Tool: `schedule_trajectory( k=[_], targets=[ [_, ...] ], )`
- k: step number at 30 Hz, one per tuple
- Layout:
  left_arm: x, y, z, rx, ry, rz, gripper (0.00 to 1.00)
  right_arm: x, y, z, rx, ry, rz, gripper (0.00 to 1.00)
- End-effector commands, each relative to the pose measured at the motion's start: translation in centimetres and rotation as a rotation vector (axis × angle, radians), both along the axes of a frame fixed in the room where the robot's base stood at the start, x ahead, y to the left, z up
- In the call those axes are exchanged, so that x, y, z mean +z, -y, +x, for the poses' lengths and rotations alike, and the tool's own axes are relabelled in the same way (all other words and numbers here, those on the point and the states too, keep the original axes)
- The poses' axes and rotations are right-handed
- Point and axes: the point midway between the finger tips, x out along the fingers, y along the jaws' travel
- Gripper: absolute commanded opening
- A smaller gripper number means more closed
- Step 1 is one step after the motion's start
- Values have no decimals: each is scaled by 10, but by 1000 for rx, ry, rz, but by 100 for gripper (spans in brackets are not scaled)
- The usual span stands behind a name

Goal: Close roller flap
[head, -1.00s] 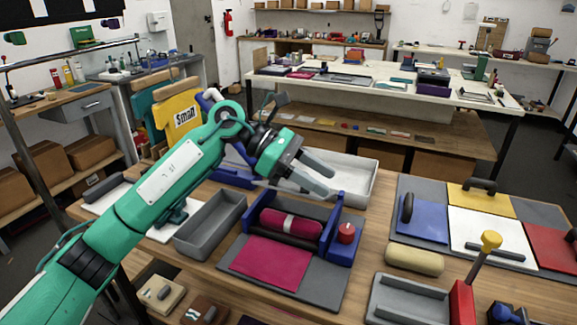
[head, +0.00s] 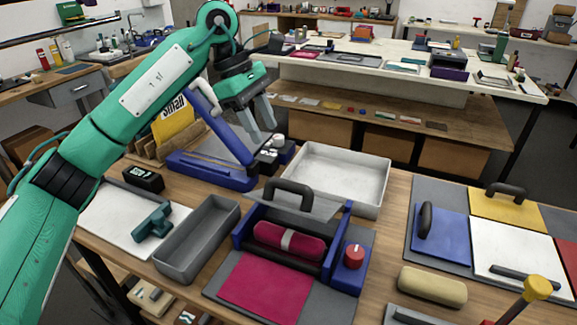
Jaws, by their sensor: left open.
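The roller unit has blue side walls (head: 333,240) and a crimson roller (head: 290,240) with a pale band. Behind the roller is a grey flap (head: 315,206) with a dark arched handle (head: 288,188). The flap appears raised and tilted back; its exact angle is hard to tell. A crimson sheet (head: 263,286) lies in front of the roller. My left gripper (head: 258,123) is open and empty, fingers pointing down, above and behind the flap handle, apart from it. My right gripper is not in view.
A red knob (head: 354,255) sits right of the roller. A grey tray (head: 197,240) stands left, a white tray (head: 342,178) behind right. A blue lever press (head: 210,170) stands close under my left gripper. A beige cylinder (head: 432,286) lies at the right.

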Motion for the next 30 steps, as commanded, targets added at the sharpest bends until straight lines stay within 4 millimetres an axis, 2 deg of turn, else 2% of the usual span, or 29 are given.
schedule_trajectory(
  k=[5,9,11,14,21,30],
  targets=[
    [-21,9,-2,-2,-3,1,45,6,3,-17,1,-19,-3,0],
    [-48,20,-5,-3,-5,1,45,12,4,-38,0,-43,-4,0],
    [-60,25,-6,-1,-5,0,45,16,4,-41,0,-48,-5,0],
    [-79,34,-8,-2,-4,-1,45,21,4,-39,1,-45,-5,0],
    [-113,47,-10,-1,-2,-1,45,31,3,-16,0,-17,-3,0],
    [-125,52,-10,0,0,-1,45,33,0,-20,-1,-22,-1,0]
  ],
)
